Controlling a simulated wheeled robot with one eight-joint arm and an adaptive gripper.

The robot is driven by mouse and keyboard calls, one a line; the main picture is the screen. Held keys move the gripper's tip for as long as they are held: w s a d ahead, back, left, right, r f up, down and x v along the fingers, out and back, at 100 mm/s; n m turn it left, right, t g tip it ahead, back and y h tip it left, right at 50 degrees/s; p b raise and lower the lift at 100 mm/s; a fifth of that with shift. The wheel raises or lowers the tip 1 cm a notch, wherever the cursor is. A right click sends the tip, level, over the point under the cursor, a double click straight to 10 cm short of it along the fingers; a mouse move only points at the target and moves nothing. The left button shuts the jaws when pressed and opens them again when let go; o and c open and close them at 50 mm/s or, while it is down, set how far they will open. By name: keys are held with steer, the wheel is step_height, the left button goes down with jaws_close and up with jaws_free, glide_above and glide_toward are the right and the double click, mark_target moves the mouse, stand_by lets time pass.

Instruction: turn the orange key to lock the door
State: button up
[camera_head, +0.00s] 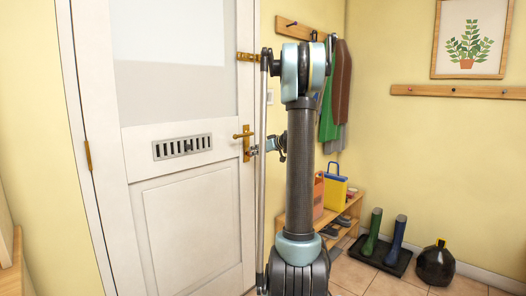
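The white door (177,215) fills the left half of the view and looks shut in its frame. A brass lever handle (242,134) on a narrow plate sits near its right edge. My gripper (255,150) is at the right edge of the door, just below and right of the lever. It is small in view and partly hidden behind my own arm. I cannot tell whether its fingers are open or shut. I cannot make out the orange key; it is too small or hidden by the gripper.
A brass latch (247,57) sits higher on the door edge. Coats (341,88) hang to the right. A wooden shoe bench (350,212), boots on a black tray (379,258) and a dark round bag (435,265) stand at right. Tiled floor between is partly clear.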

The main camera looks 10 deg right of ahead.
mark_target(248, 153)
steer(key=shift+x, duration=2.1)
jaws_close()
